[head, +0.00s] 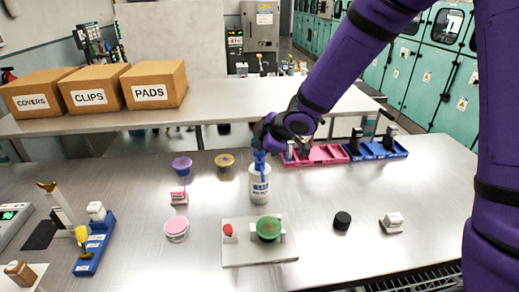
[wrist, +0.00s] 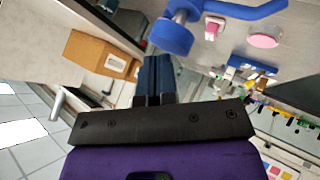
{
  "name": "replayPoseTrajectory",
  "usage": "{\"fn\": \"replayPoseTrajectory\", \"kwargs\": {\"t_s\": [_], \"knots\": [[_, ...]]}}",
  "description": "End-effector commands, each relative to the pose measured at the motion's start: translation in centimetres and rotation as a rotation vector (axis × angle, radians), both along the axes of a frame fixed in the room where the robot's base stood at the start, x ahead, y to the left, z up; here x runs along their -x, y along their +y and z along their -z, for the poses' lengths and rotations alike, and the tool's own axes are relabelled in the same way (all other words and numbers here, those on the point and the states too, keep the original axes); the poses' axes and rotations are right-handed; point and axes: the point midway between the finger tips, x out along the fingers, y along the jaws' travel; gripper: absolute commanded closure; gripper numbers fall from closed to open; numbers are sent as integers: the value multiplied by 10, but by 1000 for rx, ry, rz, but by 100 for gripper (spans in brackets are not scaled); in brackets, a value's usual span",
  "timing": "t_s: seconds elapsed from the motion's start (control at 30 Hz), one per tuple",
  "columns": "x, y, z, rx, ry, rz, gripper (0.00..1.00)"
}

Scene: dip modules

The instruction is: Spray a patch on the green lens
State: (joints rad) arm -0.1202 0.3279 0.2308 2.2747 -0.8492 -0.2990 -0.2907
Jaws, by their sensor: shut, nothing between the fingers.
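The green lens (head: 268,229) sits in a holder on a light plate (head: 240,257) near the front middle of the table. A white bottle (head: 260,188) with a blue spray top stands upright just behind the plate. My gripper (head: 263,146) is at the top of this bottle, partly overlapping it; contact cannot be told. In the wrist view my gripper (wrist: 156,62) has its dark fingers together, with nothing held. A blue part (wrist: 170,37), apparently the spray top, shows just beyond the fingertips.
A red knob (head: 228,230) is on the plate left of the lens. Purple (head: 182,166), yellow (head: 224,160) and pink (head: 176,229) tubs stand to the left. A black puck (head: 342,220) and white module (head: 392,222) lie right. Pink (head: 318,154) and blue (head: 376,149) trays are behind.

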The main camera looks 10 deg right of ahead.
Motion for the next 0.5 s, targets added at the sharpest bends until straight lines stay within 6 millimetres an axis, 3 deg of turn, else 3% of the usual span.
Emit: {"fn": "replayPoseTrajectory", "kwargs": {"t_s": [0.5], "knots": [[0, 1, 6, -1, 2, -1, 100]]}}
